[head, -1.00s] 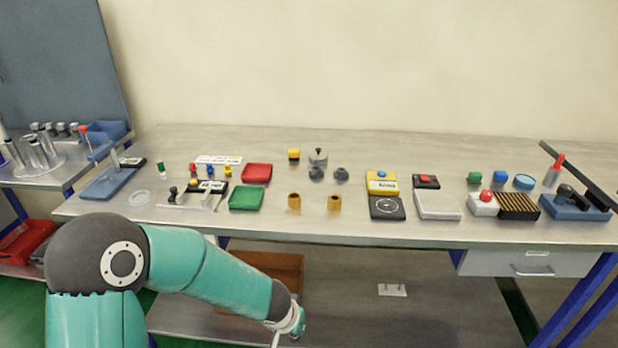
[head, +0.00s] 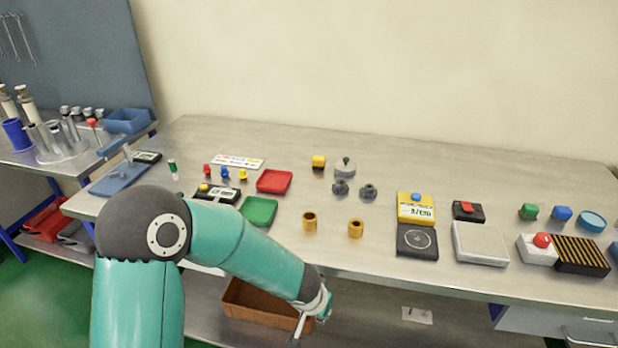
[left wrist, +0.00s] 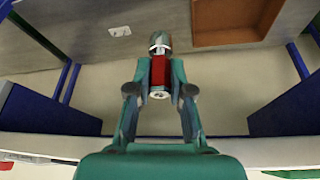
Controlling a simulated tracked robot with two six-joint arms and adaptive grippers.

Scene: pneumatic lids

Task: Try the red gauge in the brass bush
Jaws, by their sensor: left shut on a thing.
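My left gripper (left wrist: 160,92) is shut on the red gauge (left wrist: 160,72), a red cylinder with metal ends, in the left wrist view. In the head view my left arm reaches down in front of the bench, and its gripper (head: 299,328) is small at the bottom; the gauge cannot be made out there. Two brass-coloured bushes stand on the bench: a left one (head: 309,222) and a right one (head: 355,229), both apart from the gripper. I cannot tell which one the task names. My right gripper is not in view.
Near the bushes are a green tray (head: 259,211), a red tray (head: 273,181), a yellow device (head: 416,208) and a black plate (head: 417,242). The bench front edge lies between gripper and bushes. A brown bin (head: 252,304) sits on the shelf below.

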